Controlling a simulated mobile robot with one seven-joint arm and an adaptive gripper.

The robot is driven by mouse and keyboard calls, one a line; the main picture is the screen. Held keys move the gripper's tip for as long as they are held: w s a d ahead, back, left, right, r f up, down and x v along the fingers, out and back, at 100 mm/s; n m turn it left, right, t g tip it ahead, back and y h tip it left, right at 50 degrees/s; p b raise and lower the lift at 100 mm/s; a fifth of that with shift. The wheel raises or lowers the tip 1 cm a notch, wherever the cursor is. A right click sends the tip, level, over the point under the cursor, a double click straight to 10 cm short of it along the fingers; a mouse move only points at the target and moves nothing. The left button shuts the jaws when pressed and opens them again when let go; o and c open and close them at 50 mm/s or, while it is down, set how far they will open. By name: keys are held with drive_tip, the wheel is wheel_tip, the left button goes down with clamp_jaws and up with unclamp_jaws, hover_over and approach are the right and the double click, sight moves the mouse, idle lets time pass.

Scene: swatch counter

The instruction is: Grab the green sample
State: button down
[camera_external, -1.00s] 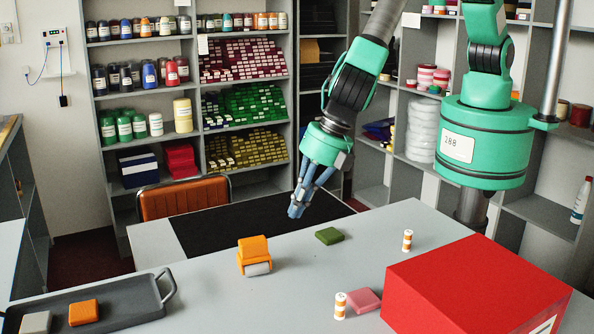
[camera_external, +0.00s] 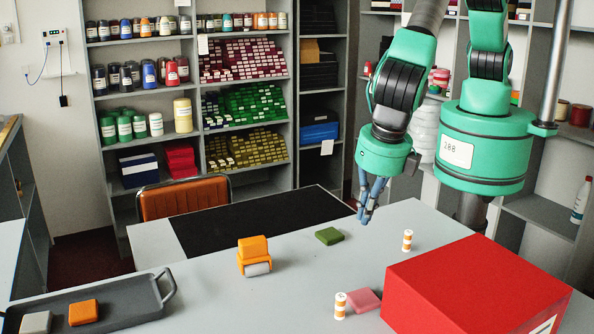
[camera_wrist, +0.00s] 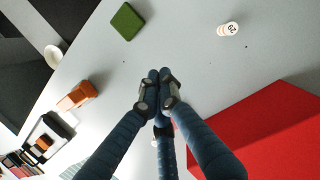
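The green sample (camera_external: 329,236) is a small flat green block lying on the grey counter, right of the orange roller-like object. It also shows at the top of the wrist view (camera_wrist: 127,21). My gripper (camera_external: 365,221) hangs above the counter, to the right of the green sample and apart from it. In the wrist view its blue fingers (camera_wrist: 158,76) come together at the tips with nothing visible between them. The green sample is in full view and not touched.
A large red box (camera_external: 470,285) takes up the right front. A pink block (camera_external: 364,300) and a small labelled cylinder (camera_external: 340,305) stand beside it; another cylinder (camera_external: 407,240) is behind. The orange roller object (camera_external: 254,255) and grey tray (camera_external: 130,304) lie left.

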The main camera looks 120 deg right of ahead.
sight(328, 228)
drive_tip(key=p+x, duration=0.1)
drive_tip(key=x, duration=0.8)
drive_tip(key=shift+f, duration=0.15)
drive_tip(key=d, duration=0.1)
drive_tip(key=d+p, duration=0.1)
drive_tip(key=d, duration=0.1)
drive_tip(key=shift+f, duration=0.3)
drive_tip(key=shift+d, duration=0.65)
drive_tip(key=shift+d, duration=0.1)
drive_tip(key=d, duration=0.7)
drive_tip(key=shift+w+d+b, duration=0.1)
drive_tip(key=shift+d+b, duration=0.1)
drive_tip(key=shift+b, duration=0.2)
drive_tip(key=shift+a, duration=0.15)
